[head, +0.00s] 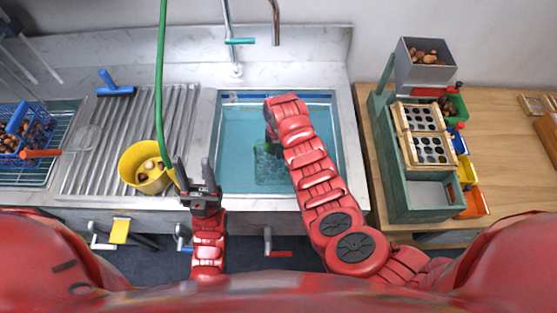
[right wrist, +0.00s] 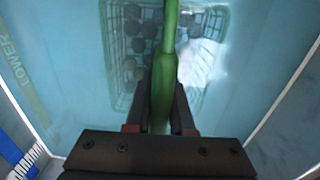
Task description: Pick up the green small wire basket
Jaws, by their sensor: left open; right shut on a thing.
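The green small wire basket (head: 268,172) sits in the water of the sink, partly hidden behind my right arm. In the right wrist view its wire mesh (right wrist: 118,45) holds several dark round things, seen through the water. Its green handle (right wrist: 165,72) stands up between the fingers of my right gripper (right wrist: 162,105), which is shut on it. In the head view the right gripper's fingers are hidden by the arm. My left gripper (head: 195,172) is open and empty at the sink's front left edge, beside the yellow bucket.
A yellow bucket (head: 143,158) stands on the ribbed drainboard, with a green hose (head: 159,80) hanging down to it. A tap (head: 275,22) rises behind the sink. A blue basket of chestnuts (head: 38,130) is far left. A green sorting stand (head: 388,165) is on the right.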

